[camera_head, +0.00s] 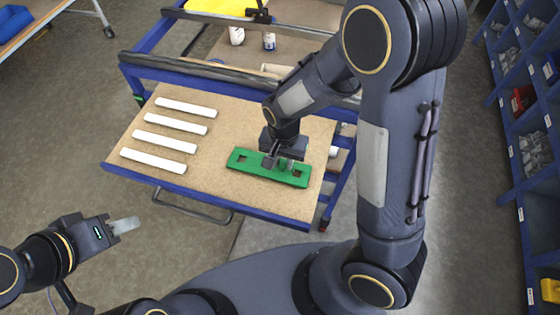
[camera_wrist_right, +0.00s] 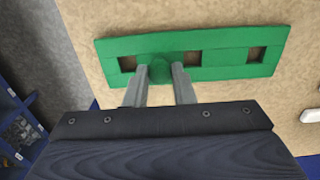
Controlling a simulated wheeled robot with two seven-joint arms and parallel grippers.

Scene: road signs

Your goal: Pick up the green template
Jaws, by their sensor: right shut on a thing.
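The green template (camera_head: 250,165) is a flat green bar with square holes, lying on the right part of the brown board of the blue-framed cart. My right gripper (camera_head: 283,165) is over it from above, shut on a round green knob on its face. In the right wrist view the template (camera_wrist_right: 225,58) spans the upper middle, and the right gripper's two fingers (camera_wrist_right: 160,80) sit on both sides of the knob. The template appears to rest on the board. My left gripper (camera_head: 125,226) is off the cart at the lower left, with nothing visible in it; its finger gap is unclear.
Several white bars (camera_head: 163,140) lie in a row on the left of the board (camera_head: 225,120). Spray cans (camera_head: 269,41) stand on the cart's level behind. Blue shelving with bins (camera_head: 525,120) is at the right.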

